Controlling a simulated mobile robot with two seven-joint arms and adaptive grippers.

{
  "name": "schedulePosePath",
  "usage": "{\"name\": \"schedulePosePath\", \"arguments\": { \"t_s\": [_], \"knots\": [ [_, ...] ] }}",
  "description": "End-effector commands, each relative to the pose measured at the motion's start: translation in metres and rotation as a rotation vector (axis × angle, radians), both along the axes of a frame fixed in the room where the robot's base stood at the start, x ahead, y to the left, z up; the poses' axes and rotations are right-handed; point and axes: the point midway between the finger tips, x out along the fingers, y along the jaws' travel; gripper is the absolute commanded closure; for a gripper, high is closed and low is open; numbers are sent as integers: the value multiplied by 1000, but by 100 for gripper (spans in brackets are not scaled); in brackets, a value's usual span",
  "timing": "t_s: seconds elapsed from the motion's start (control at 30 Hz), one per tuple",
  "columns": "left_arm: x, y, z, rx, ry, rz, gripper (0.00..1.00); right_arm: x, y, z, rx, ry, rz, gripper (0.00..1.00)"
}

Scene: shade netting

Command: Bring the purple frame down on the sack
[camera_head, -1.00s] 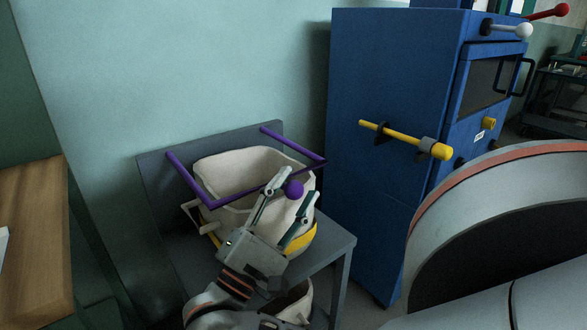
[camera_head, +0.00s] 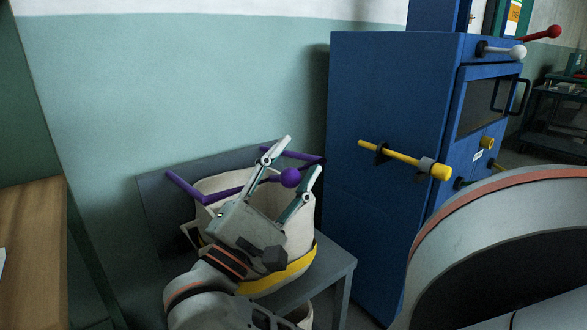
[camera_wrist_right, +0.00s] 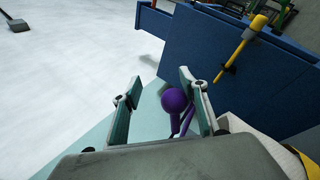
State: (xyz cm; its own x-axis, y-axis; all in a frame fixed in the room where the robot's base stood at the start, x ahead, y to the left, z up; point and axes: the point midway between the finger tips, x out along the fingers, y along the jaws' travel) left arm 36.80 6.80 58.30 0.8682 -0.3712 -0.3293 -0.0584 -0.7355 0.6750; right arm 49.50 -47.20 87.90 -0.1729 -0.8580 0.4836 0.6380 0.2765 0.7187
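The purple frame (camera_head: 187,188) is a U of bars over the sack, its side bars running back to the grey backrest. Its round purple knob (camera_head: 291,177) sticks out at the front. The beige sack (camera_head: 298,235) with a yellow band stands open on a grey seat, partly hidden by my right arm. My right gripper (camera_head: 301,155) is open in front of the frame, fingers pointing up and away. In the right wrist view the knob (camera_wrist_right: 175,101) shows between the spread fingers, nearer the right finger; I cannot tell whether it touches. My left gripper is out of view.
A blue cabinet (camera_head: 375,200) with a yellow lever (camera_head: 405,160) stands close on the right. A wooden top (camera_head: 35,240) is at the left. The pale wall is close behind the grey seat (camera_head: 335,270).

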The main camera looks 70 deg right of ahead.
Motion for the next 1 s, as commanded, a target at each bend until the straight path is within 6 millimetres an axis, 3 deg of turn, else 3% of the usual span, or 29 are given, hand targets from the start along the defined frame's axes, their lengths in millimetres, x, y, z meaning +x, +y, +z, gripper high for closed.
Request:
{"name": "schedulePosePath", "arguments": {
  "t_s": [1.0],
  "knots": [
    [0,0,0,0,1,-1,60,23,43,-32,1,2,1,58]
  ]
}}
